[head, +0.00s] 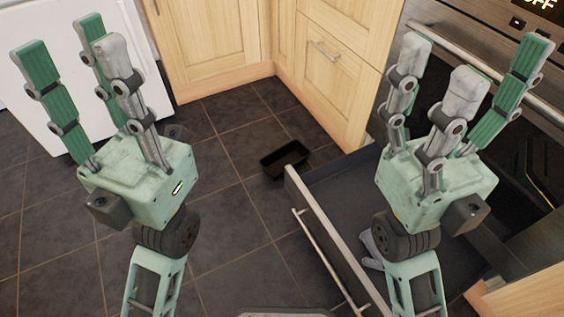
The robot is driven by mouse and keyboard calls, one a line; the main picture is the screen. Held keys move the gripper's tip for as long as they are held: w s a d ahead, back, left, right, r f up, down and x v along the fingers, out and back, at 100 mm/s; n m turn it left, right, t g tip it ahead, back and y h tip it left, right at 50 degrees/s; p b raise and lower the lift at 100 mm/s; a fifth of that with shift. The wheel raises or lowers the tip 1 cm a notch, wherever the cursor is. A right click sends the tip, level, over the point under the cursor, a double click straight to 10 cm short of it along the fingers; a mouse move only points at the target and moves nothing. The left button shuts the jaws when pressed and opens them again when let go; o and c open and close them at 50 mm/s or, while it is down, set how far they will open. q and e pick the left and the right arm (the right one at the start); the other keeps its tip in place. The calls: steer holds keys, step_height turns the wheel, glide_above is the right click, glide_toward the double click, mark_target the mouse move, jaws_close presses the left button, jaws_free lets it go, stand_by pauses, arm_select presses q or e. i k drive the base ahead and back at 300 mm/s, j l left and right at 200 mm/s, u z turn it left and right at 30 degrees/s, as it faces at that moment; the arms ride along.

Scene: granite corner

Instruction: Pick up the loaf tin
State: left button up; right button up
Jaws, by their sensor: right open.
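A small black loaf tin (284,158) lies on the dark tiled floor, near the middle of the head view. It stands close to the corner of an open drawer. My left gripper (75,68) is raised on the left, in front of a white appliance, with its fingers spread open and nothing between them. My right gripper (462,80) is raised on the right, in front of the oven, with its fingers spread open and empty. Both grippers are apart from the tin.
An open drawer (322,229) juts out over the floor at right of centre, with a long bar handle. Wooden cabinets (212,40) form a corner behind the tin. A white appliance (50,100) stands at left. The tiled floor (235,240) left of the drawer is clear.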

mark_target(294, 153)
steer(key=z, duration=0.3)
steer(key=i+j+z, duration=0.15)
steer(key=j+z, duration=0.8)
steer(key=i+j, duration=0.15)
steer(key=j, duration=0.25)
steer(key=i+j+z, duration=0.1)
steer(key=j, duration=0.3)
steer(key=i+j, duration=0.2)
steer(key=j, duration=0.2)
